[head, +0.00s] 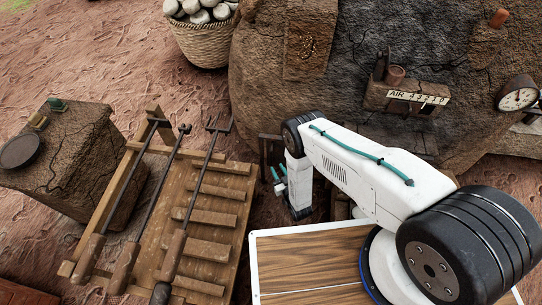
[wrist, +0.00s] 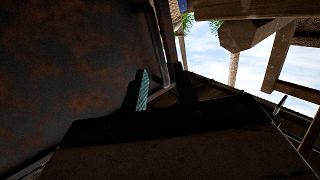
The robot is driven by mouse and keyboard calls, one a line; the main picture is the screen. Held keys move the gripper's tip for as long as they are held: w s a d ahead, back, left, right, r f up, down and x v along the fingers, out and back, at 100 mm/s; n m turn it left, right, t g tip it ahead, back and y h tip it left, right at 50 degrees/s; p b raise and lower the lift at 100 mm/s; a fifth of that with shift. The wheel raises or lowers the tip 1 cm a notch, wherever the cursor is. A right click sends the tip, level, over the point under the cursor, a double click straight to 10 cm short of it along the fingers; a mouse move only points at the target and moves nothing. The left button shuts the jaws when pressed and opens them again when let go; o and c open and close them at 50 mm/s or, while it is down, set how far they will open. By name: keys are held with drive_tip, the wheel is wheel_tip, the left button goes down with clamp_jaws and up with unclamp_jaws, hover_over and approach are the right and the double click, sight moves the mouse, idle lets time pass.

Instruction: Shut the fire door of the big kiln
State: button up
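The big kiln (head: 330,85) is a cracked brown clay dome at the top right of the head view. My gripper (head: 279,179) is low at its front, left of my wrist, with teal finger pads showing. In the wrist view, my gripper (wrist: 162,88) has its two fingers apart, and I see nothing held between them. A dark, rust-mottled plate (wrist: 75,65) fills the left of the wrist view, close beside the fingers; it looks like the fire door. I cannot tell whether a finger touches it. In the head view my arm hides most of the kiln's mouth.
A wooden rack (head: 205,218) with long-handled tools stands left of my gripper. Further left is a stone block (head: 75,150). A basket (head: 205,45) of pale lumps stands behind. An air-scale box (head: 405,97) and a gauge (head: 518,95) are on the kiln's right.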

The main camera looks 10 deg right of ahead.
drive_tip(key=r, duration=0.1)
hover_over(271, 164)
drive_tip(key=shift+w+r+t, duration=0.15)
drive_tip(key=shift+w+t, duration=0.25)
clamp_jaws()
